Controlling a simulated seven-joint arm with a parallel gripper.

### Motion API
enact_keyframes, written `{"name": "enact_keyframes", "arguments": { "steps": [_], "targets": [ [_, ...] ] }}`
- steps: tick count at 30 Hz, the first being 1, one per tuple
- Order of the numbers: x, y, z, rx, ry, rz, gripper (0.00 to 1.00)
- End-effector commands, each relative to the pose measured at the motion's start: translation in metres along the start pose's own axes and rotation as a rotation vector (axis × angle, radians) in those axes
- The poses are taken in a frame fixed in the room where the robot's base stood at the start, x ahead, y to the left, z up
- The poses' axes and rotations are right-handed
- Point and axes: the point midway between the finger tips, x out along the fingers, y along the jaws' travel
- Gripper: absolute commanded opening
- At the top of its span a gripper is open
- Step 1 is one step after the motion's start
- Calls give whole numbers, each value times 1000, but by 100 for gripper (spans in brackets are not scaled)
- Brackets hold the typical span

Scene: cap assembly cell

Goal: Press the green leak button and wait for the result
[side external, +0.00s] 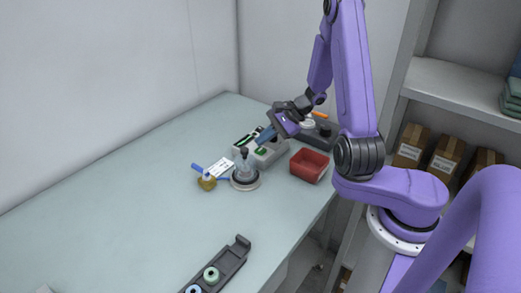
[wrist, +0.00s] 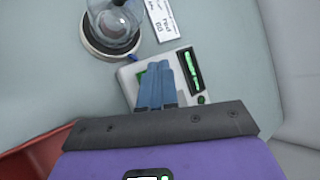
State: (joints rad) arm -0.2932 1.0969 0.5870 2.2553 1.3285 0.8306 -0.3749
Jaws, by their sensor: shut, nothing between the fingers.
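The pale grey tester box (side external: 243,152) stands toward the back of the table, with a green button (side external: 261,151) on top. In the wrist view, a bit of the green button (wrist: 139,77) shows beside my fingers, which hide the rest. The tester's dark display (wrist: 190,70) carries a lit green mark, and a small green light (wrist: 201,100) shows near its lower corner. My gripper (wrist: 160,68), with blue fingers, is shut and empty over the button; I cannot tell whether the fingertips touch it. It also shows in the side external view (side external: 259,140).
A clear vessel (side external: 245,166) sits on a round base next to the tester. A printed white card (side external: 222,169), a yellowish bulb-shaped item (side external: 207,182) and a red bin (side external: 309,166) stand close by. A dark rack (side external: 225,266) lies at the front.

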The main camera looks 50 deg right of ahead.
Motion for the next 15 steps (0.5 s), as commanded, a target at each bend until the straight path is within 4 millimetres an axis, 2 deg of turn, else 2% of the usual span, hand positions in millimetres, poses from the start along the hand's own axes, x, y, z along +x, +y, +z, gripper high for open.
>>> {"name": "enact_keyframes", "arguments": {
  "steps": [15],
  "targets": [
    [6,4,-4,0,0,0,0]
  ]
}}
